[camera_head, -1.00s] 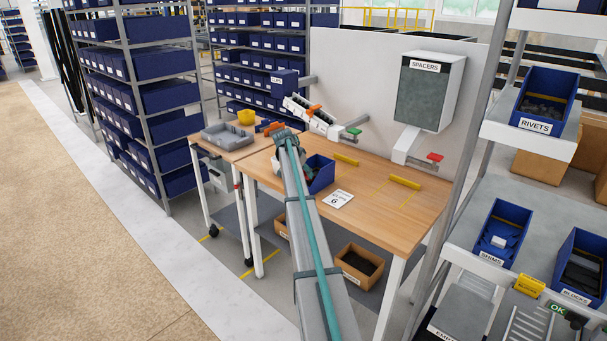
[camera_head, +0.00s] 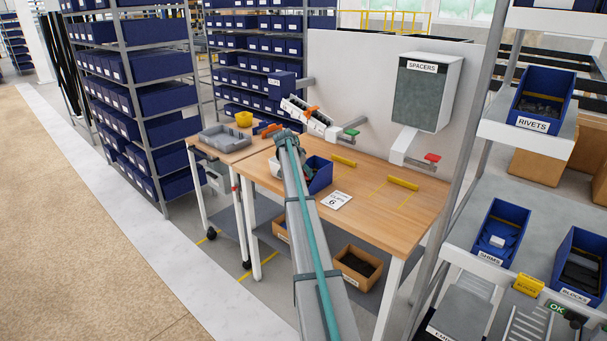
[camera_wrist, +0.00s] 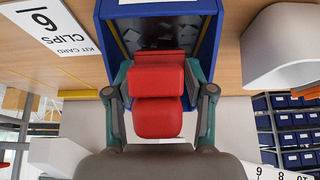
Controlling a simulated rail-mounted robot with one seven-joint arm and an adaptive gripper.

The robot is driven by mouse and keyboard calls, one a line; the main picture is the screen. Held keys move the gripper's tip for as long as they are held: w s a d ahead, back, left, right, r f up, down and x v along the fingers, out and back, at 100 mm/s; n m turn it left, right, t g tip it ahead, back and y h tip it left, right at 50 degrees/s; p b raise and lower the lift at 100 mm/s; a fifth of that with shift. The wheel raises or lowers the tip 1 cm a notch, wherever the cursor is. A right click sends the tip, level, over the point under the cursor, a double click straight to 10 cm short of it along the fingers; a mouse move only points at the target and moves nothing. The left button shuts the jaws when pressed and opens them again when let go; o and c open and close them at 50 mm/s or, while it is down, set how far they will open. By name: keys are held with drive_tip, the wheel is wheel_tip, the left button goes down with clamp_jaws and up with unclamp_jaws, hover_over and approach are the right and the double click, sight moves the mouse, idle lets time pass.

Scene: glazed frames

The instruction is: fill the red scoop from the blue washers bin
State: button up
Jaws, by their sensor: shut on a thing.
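The red scoop (camera_wrist: 158,110) is between the two teal fingers of my gripper (camera_wrist: 158,85), which is shut on it. A blue bin (camera_wrist: 102,50) lies beyond the scoop in the wrist view, with dark and pale small pieces inside. The scoop's far end overlaps the bin's opening; I cannot tell whether it touches the contents or how full it is. In the head view the blue bin (camera_head: 322,180) stands on the wooden table, right of my arm's end. There my arm hides the scoop and fingers. The bin's label is not readable.
A kit card (camera_head: 336,200) reading CLIPS 6 lies right of the bin. Yellow strips (camera_head: 403,183) mark the clear right part of the table (camera_head: 370,215). A grey tray (camera_head: 222,137) is on the left cart.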

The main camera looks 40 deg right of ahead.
drive_tip(key=shift+w+d+b, duration=0.2)
drive_tip(key=shift+d+b, duration=0.15)
drive_tip(key=shift+d, duration=0.35)
drive_tip(key=shift+d+f, duration=0.15)
drive_tip(key=shift+d, duration=0.15)
idle(0.5)
drive_tip(key=shift+b, duration=0.35)
drive_tip(key=shift+r+h+b, duration=0.3)
drive_tip(key=shift+h+b, duration=0.1)
drive_tip(key=shift+b, duration=0.2)
drive_tip(key=shift+r+t+h+b, duration=0.3)
drive_tip(key=shift+r+h+b, duration=1.1)
drive_tip(key=shift+r+b, duration=0.65)
wheel_tip(320, 180, up, 9)
drive_tip(key=a+h+b, duration=0.3)
drive_tip(key=b, duration=0.2)
drive_tip(key=shift+s+r+t+h, duration=0.15)
drive_tip(key=shift+s+t+h, duration=0.15)
drive_tip(key=shift+t, duration=0.1)
drive_tip(key=shift+w, duration=0.1)
